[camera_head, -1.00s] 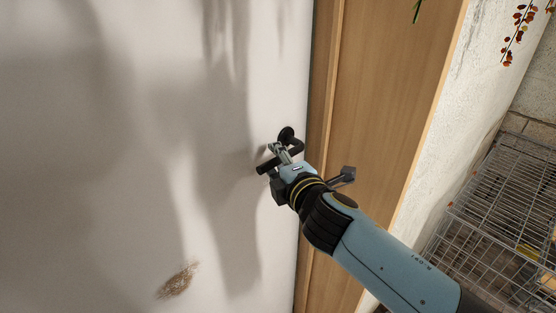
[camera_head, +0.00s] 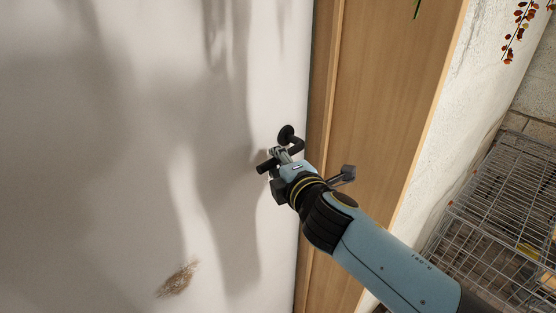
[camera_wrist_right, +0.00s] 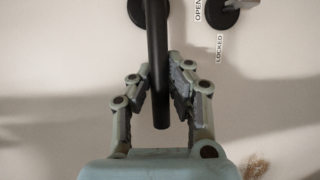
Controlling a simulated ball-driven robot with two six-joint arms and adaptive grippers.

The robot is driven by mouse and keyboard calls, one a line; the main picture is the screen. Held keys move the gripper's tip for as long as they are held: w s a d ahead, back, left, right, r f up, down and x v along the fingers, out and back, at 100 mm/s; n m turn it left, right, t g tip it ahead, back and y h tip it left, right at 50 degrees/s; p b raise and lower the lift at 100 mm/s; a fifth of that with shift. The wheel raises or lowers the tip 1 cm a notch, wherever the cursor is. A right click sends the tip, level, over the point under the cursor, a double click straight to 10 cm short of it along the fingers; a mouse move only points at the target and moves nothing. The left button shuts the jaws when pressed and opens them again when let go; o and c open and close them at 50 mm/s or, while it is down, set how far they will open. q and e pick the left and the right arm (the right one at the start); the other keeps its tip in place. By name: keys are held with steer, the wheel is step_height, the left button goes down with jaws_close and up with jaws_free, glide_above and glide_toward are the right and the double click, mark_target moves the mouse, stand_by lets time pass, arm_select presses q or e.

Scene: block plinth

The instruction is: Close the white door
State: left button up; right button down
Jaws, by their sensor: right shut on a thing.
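The white door (camera_head: 120,150) fills the left half of the head view, its right edge close along the wooden frame (camera_head: 375,120). A black lever handle (camera_head: 292,142) sticks out near that edge. My right gripper (camera_head: 278,156) is at the handle, shut on its bar. In the right wrist view the black handle bar (camera_wrist_right: 158,60) runs down between the two fingers of my right gripper (camera_wrist_right: 170,95), and its end shows between them. The fingers hide part of the handle in the head view. My left gripper is not in view.
A lock plate (camera_wrist_right: 222,18) marked OPEN and LOCKED shows beside the handle in the wrist view. A brown scuff (camera_head: 177,279) marks the door low down. A wire rack (camera_head: 500,200) stands right of the frame, by a pale wall (camera_head: 445,110).

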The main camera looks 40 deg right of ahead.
steer(key=shift+w+d+f+n+t+h+b, duration=0.2)
steer(key=shift+f+n+t+b, duration=0.45)
steer(key=shift+b, duration=1.75)
steer(key=shift+s+d+f+n+t+h+b, duration=0.25)
steer(key=shift+f+n+b, duration=0.8)
steer(key=shift+b, duration=1.3)
steer(key=shift+w+d+f+n+t+h+b, duration=0.15)
steer(key=shift+d+f+n+t+b, duration=0.25)
steer(key=shift+n+b, duration=1.4)
steer(key=shift+a+m+b, duration=0.15)
steer(key=shift+m+b, duration=0.35)
steer(key=shift+b, duration=0.1)
